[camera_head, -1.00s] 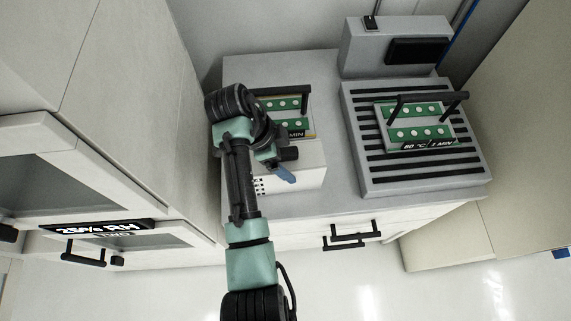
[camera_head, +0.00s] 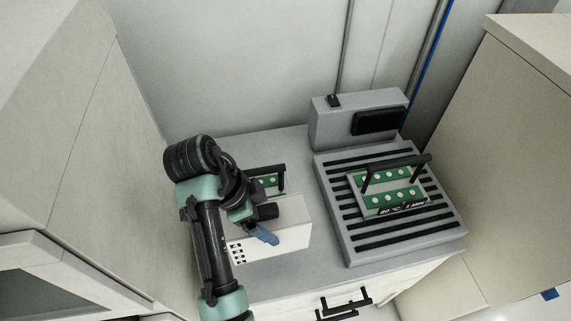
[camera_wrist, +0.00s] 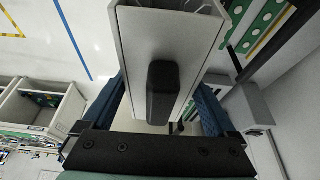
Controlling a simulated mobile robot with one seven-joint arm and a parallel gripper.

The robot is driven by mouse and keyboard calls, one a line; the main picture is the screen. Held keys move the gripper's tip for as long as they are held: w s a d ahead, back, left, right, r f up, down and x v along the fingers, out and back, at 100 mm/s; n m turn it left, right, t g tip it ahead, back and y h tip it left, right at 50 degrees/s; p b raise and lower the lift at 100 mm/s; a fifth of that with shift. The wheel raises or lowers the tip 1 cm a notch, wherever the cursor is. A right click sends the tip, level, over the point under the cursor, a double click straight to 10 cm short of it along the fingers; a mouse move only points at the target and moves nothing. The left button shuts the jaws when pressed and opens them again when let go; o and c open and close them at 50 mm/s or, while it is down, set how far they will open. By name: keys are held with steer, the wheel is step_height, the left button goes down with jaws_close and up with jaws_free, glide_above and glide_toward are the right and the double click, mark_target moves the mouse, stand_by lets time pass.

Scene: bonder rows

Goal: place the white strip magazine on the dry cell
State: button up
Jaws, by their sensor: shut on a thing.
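The white strip magazine (camera_head: 290,227) is a long white box with a grid of dark marks on its near left end. My gripper (camera_head: 262,233) is shut on it, with a blue finger showing on its near side. In the wrist view the magazine (camera_wrist: 190,75) lies between the two blue fingers, its black knob facing the camera. It is over the left part of the grey bench; I cannot tell its height above it. No surface in view is readably marked as the dry cell.
A slotted grey hot plate (camera_head: 345,238) stands at the right with a handled green-strip carrier (camera_head: 395,208) on it. Another green carrier (camera_head: 268,181) is partly hidden behind the magazine. A grey control box (camera_head: 335,125) stands behind the plate. Pale cabinets (camera_head: 80,150) flank the bench.

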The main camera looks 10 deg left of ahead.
mark_target(287, 249)
steer(key=shift+s+d+f+n, duration=0.1)
steer(key=shift+d+f+n, duration=0.05)
steer(key=shift+f+n, duration=0.15)
steer(key=s+d+f+n, duration=0.1)
steer(key=d+f+n+t+y, duration=0.1)
steer(key=f+n, duration=0.1)
steer(key=s+d+f+n, duration=0.1)
steer(key=f+n, duration=0.1)
steer(key=shift+s+d+t, duration=0.35)
steer(key=shift+t, duration=0.05)
steer(key=s+d+f+n+y, duration=0.2)
steer(key=s+d+n+y, duration=0.1)
steer(key=d+n, duration=0.3)
steer(key=shift+s+f+n+t, duration=0.15)
steer(key=shift+s+n+t, duration=0.25)
steer(key=shift+s+n, duration=0.3)
